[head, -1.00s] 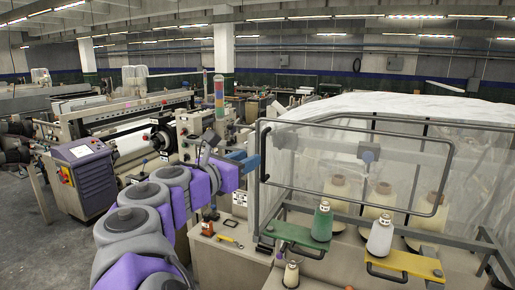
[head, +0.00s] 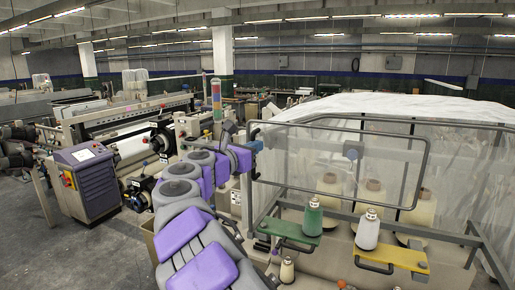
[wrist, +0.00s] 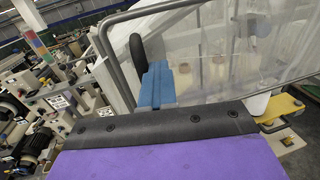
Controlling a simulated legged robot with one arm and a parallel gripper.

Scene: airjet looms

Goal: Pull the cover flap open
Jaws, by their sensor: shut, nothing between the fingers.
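The cover flap (head: 340,122) is a clear sheet with a dark bent-tube frame, on the near side of the white-topped yarn enclosure. It stands upright in the head view. My gripper (head: 255,146) is at the flap's left end, by the upright part of the tube. In the wrist view, my blue gripper fingers (wrist: 157,84) are together and empty. The flap's tube (wrist: 113,62) runs close along their left side, and the clear sheet lies beyond. I cannot tell whether the fingers touch the tube. A dark rounded part (wrist: 137,52) shows just past the fingertips.
Cones of yarn (head: 367,230) stand in front of and behind the flap, with a green bracket (head: 290,232) and a yellow bracket (head: 392,256) below it. The loom (head: 150,125) and its control cabinet (head: 90,178) are at left. Open floor (head: 60,250) lies at lower left.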

